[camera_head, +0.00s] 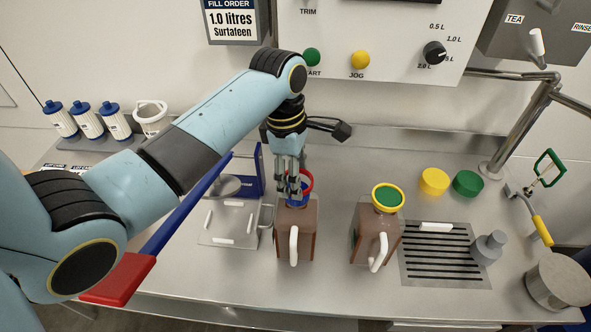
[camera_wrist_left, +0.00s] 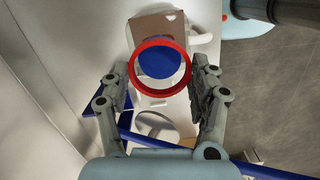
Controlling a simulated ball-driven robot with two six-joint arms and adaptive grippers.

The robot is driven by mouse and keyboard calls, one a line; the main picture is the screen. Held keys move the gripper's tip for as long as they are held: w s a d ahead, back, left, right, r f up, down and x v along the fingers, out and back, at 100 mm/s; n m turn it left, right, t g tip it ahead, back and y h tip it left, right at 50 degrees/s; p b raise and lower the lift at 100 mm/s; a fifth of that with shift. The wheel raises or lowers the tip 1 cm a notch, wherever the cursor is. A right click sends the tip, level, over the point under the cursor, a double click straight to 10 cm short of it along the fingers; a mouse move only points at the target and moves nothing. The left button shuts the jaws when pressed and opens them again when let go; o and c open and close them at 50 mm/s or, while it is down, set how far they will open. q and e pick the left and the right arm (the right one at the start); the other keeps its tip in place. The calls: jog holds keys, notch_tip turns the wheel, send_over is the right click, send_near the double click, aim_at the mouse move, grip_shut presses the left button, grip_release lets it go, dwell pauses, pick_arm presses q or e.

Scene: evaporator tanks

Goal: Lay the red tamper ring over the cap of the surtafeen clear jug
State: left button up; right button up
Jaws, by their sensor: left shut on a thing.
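My left gripper (camera_head: 293,187) points down over the left jug (camera_head: 297,238), a jug with brown contents and a white handle. It is shut on the red ring (camera_head: 308,182), which also shows between the fingers in the left wrist view (camera_wrist_left: 134,69). The jug's blue cap (camera_wrist_left: 160,60) shows through the ring's opening there, slightly off its centre. In the head view the fingers partly hide the ring and the cap. I cannot tell whether the ring touches the cap. I can read no name on the jug. My right gripper is not in view.
A second brown jug (camera_head: 375,240) stands to the right, with a green cap and yellow ring. A scale-like plate (camera_head: 226,232) lies left. Free counter lies in front.

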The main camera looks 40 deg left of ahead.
pick_arm(q)
jog(key=shift+f, duration=1.15)
jog(key=o, duration=0.8)
jog(key=shift+r, duration=3.5)
